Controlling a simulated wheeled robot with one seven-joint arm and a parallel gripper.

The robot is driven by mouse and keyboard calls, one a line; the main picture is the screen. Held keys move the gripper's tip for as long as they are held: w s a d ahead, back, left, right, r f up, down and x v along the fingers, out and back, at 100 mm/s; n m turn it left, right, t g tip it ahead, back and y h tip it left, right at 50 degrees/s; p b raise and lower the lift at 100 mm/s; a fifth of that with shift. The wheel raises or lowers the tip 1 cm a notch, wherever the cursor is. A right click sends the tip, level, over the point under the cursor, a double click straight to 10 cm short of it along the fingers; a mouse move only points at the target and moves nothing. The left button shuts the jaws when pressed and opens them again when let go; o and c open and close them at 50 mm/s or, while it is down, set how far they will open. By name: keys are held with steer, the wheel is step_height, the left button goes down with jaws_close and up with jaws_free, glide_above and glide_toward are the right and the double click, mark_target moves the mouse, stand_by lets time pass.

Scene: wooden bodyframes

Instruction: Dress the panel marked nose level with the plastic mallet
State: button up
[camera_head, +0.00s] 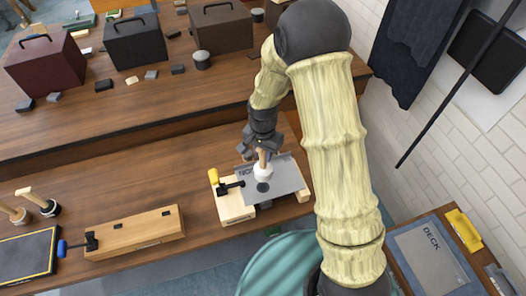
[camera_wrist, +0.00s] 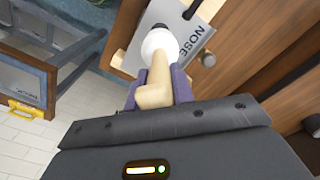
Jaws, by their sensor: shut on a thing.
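The grey panel marked NOSE (camera_head: 284,180) lies on a light wooden block fixture (camera_head: 236,209) on the bench, held near its left by a yellow-handled clamp (camera_head: 222,181). Its lettering also shows in the wrist view (camera_wrist: 190,47). My gripper (camera_head: 262,154) is above the panel, shut on the wooden handle of the plastic mallet (camera_wrist: 155,92). The mallet's white head (camera_head: 263,171) is over the panel's upper middle, and a dark round patch shows just below it. I cannot tell whether the head touches the panel. My arm covers part of the bench to the right.
A long wooden block (camera_head: 135,233) with a blue-handled clamp lies to the left. More mallets (camera_head: 38,201) and a dark yellow-edged mat (camera_head: 28,259) are at the far left. A panel marked DECK (camera_head: 432,258) lies on a side table at right. Toolboxes (camera_head: 134,41) stand on the raised back shelf.

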mark_target(263, 169)
stand_by(0.4)
step_height(263, 169, down, 10)
steer(key=b, duration=0.7)
steer(key=shift+r, duration=0.25)
step_height(263, 169, up, 9)
steer(key=p, duration=0.6)
steer(key=shift+r+p, duration=0.2)
steer(key=shift+p, duration=0.15)
jaws_close()
steer(key=shift+s+f, duration=0.1)
steer(key=s+d+r, duration=0.2)
steer(key=s, duration=0.6)
steer(key=shift+s+d, duration=0.25)
steer(key=shift+s, duration=0.05)
